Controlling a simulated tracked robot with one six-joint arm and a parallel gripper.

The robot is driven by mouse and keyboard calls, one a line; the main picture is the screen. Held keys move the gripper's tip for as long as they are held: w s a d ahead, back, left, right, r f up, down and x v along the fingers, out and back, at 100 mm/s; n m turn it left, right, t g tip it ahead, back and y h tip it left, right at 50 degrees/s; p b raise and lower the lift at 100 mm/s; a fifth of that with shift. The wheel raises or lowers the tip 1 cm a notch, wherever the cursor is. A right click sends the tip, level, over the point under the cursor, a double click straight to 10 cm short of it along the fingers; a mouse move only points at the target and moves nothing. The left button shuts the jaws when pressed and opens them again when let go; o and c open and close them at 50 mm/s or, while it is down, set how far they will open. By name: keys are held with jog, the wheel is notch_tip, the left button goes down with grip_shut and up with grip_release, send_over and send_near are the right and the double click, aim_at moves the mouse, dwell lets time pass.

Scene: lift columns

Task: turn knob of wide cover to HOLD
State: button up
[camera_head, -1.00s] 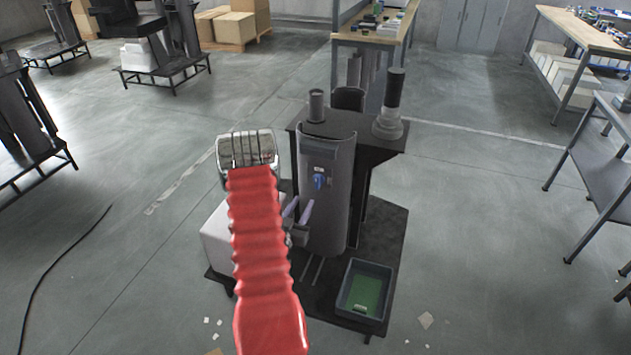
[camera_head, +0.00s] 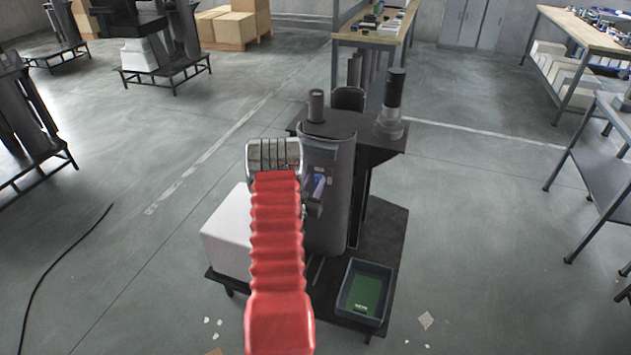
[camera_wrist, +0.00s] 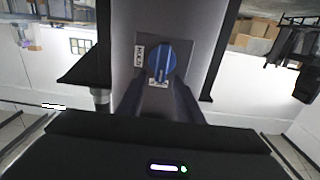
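The wide cover (camera_head: 332,225) is the dark grey curved front of the column, upright on the cart. Its blue round knob (camera_wrist: 157,60) sits on a grey plate in the wrist view, its grip bar running roughly up and down in the picture. One small white label (camera_wrist: 139,55) is left of the knob and another is below it; their text is too small to read surely. My gripper (camera_wrist: 158,88) is open, its two dark fingers apart, pointing at the knob with tips near its lower edge. Contact cannot be told. In the head view my gripper (camera_head: 316,188) partly covers the knob.
A white box (camera_head: 228,238) stands on the cart left of the column. A dark bin (camera_head: 346,308) with a green bottom sits at the cart's front right. Cylinders (camera_head: 393,105) stand on the column's top plate. Floor around the cart is mostly clear.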

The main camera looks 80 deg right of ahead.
jog(key=shift+d, duration=0.7)
jog(key=shift+c, duration=0.2)
jog(key=c, duration=0.6)
jog(key=shift+c, duration=0.2)
